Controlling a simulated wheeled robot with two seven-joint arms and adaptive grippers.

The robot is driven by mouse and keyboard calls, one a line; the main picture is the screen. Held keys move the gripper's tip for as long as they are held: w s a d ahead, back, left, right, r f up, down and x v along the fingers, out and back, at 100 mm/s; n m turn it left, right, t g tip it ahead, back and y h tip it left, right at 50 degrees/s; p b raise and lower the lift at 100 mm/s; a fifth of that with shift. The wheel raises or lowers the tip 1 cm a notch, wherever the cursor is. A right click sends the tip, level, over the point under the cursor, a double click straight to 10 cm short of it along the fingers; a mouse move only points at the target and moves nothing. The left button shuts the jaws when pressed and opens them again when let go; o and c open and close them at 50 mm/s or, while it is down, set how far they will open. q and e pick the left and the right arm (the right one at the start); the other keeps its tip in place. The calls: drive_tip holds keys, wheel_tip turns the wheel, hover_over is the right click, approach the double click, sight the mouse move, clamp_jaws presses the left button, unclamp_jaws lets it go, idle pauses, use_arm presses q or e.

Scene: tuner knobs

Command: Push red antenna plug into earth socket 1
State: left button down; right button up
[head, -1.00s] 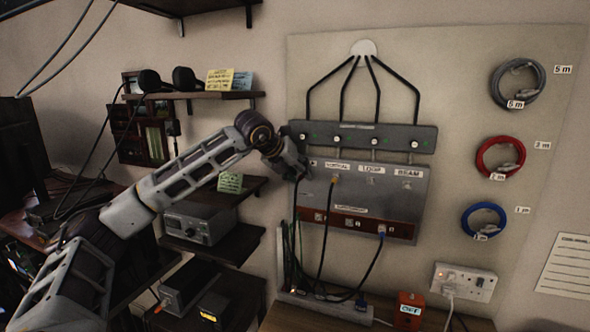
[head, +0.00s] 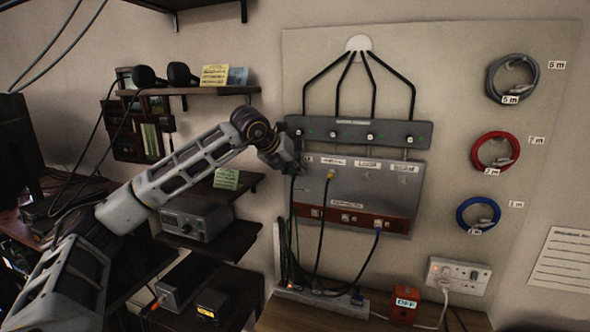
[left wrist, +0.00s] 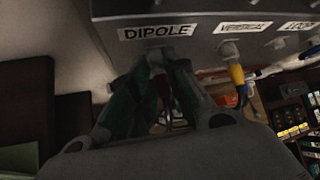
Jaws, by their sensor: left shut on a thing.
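My left gripper (head: 292,167) is at the upper left of the grey socket panel (head: 345,188). In the left wrist view its fingers (left wrist: 156,68) are shut on a plug just below the DIPOLE label (left wrist: 157,32). A dark cable (head: 292,205) hangs below the gripper. The red-brown earth strip (head: 330,215) runs along the panel's bottom; its socket numbers are too small to read. My right gripper is not in view.
A yellow plug (head: 331,175) sits in the VERTICAL socket, right of the gripper; it also shows in the left wrist view (left wrist: 236,74). Its dark cable hangs across the panel. A switch box (head: 345,132) is mounted above. Shelves (head: 215,185) stand left, below my arm.

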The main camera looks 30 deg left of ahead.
use_arm(q)
drive_tip(key=shift+s+d+b, duration=0.15)
drive_tip(key=shift+s+b, duration=0.3)
drive_tip(key=shift+s, duration=0.15)
drive_tip(key=shift+s+d+b, duration=0.15)
drive_tip(key=shift+s+b, duration=0.25)
drive_tip(key=shift+s, duration=0.3)
drive_tip(key=shift+s+d+b, duration=0.15)
drive_tip(key=shift+s+b, duration=0.25)
drive_tip(key=shift+s, duration=0.25)
idle(0.5)
drive_tip(key=shift+f, duration=0.1)
